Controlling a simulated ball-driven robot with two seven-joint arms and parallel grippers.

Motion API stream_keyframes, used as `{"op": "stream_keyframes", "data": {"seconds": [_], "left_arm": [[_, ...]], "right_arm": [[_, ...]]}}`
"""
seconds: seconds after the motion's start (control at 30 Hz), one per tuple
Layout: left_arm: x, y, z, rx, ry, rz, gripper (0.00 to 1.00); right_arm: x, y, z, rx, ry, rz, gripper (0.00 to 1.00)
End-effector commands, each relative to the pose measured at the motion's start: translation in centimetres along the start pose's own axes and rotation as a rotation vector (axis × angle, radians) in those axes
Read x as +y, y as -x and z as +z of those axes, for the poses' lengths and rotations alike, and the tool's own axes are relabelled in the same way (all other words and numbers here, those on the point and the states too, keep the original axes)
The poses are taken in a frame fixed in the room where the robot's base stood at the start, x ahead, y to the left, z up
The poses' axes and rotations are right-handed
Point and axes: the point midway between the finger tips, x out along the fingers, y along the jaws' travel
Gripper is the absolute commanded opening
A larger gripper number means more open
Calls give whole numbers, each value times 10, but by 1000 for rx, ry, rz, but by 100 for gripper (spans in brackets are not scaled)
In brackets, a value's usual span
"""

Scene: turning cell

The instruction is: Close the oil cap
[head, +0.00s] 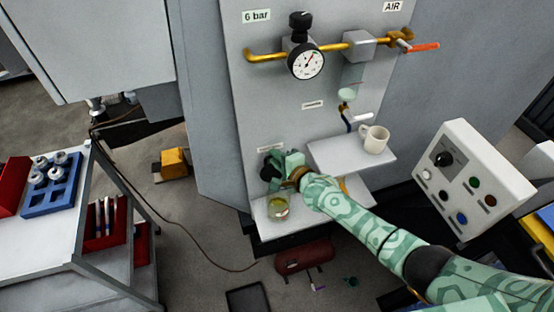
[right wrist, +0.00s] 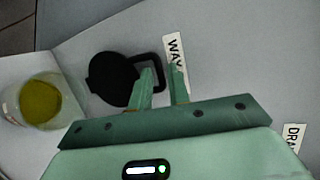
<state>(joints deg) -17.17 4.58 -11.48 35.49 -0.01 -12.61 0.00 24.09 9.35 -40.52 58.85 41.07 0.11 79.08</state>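The black round oil cap (right wrist: 108,80) with a square loop handle (right wrist: 157,62) sits at the grey panel in the right wrist view. In the head view the cap (head: 268,166) is partly hidden by my right gripper (head: 283,168). In the right wrist view my right gripper (right wrist: 164,78) has its two fingers apart. The left finger overlaps the loop and the right finger is just outside it. I cannot tell whether they touch it, or whether the cap is seated. My left gripper is not in view.
A glass jar of yellow-green oil (head: 278,208) stands on the lower shelf (head: 312,222), left of the cap in the wrist view. A white mug (head: 375,139) stands on the upper shelf (head: 335,156). A control box (head: 470,180) is at the right. A red cylinder (head: 304,257) lies below.

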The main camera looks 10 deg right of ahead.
Motion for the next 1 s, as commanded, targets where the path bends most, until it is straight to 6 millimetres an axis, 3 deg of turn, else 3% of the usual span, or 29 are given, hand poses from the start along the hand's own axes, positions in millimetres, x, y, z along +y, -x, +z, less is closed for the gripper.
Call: {"op": "stream_keyframes", "data": {"seconds": [0.03, 0.1, 0.13, 0.37, 0.57, 1.0], "left_arm": [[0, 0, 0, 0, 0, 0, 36], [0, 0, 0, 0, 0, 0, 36], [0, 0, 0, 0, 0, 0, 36], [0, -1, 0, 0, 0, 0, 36], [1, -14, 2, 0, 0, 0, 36], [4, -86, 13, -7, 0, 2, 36]], "right_arm": [[0, 0, 0, 0, 0, 0, 18], [0, 0, 0, 0, 0, 0, 1], [0, 0, 0, 0, 0, 0, 0], [1, 1, 0, 0, 1, -5, 0], [8, 7, 1, -1, 16, -55, 0], [37, 36, 9, -12, 106, -347, 0]]}}
